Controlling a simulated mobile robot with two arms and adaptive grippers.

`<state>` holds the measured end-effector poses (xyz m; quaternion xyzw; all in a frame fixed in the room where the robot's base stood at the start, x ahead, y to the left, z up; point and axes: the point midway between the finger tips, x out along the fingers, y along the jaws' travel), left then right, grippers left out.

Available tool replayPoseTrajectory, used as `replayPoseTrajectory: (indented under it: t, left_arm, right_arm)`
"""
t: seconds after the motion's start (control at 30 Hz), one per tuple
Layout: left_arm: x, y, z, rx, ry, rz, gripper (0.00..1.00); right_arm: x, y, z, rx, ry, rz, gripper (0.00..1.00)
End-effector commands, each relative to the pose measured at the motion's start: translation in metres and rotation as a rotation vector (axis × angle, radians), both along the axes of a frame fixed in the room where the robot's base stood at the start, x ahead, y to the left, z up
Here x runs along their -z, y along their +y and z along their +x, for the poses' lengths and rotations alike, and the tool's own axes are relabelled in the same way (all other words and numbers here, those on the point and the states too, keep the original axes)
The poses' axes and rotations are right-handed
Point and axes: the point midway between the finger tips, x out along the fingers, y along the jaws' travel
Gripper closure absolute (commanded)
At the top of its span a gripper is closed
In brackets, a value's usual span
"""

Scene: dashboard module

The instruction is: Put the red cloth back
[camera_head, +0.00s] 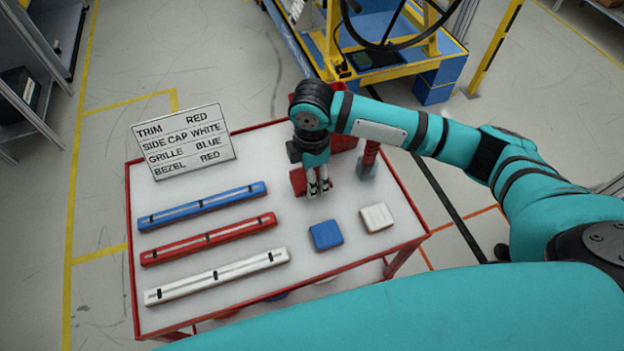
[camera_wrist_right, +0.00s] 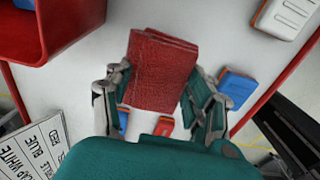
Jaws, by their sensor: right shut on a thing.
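The red cloth (camera_wrist_right: 163,70) is a folded, textured piece between the fingers of my right gripper (camera_wrist_right: 160,105) in the wrist view. In the head view my right gripper (camera_head: 319,188) points down over the white-topped table (camera_head: 290,215), with part of the red cloth (camera_head: 298,181) showing beside its fingers. The gripper is shut on the cloth. I cannot tell whether the cloth touches the table. My left gripper is out of view.
A red bin (camera_head: 345,142) is behind the gripper. A blue cap (camera_head: 326,235) and white cap (camera_head: 377,217) lie in front. Blue (camera_head: 203,206), red (camera_head: 209,238) and white (camera_head: 217,276) bars lie left. A lettered sign (camera_head: 184,146) stands at the back left.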

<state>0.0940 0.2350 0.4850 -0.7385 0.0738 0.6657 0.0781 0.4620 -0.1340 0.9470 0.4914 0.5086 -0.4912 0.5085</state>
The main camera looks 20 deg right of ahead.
Motion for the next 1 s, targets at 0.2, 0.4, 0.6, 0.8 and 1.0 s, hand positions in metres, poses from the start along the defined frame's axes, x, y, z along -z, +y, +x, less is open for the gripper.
replayPoseTrajectory:
  t: [0.2, 0.4, 0.6, 0.8, 1.0]
  left_arm:
    - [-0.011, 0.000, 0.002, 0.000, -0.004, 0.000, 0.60]
    - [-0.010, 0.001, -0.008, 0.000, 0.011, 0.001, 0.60]
    - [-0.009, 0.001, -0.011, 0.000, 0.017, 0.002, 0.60]
    - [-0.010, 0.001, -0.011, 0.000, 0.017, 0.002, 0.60]
    - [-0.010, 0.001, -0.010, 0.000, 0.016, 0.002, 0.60]
  right_arm:
    - [0.026, -0.001, 0.000, 0.001, 0.003, -0.002, 0.75]
    - [0.035, 0.000, 0.001, -0.001, -0.002, -0.001, 0.75]
    - [0.036, 0.000, 0.000, 0.000, -0.001, -0.001, 0.75]
    - [0.037, -0.001, 0.000, 0.000, 0.000, -0.001, 0.26]
    - [0.037, 0.000, 0.000, 0.000, -0.001, -0.001, 0.21]
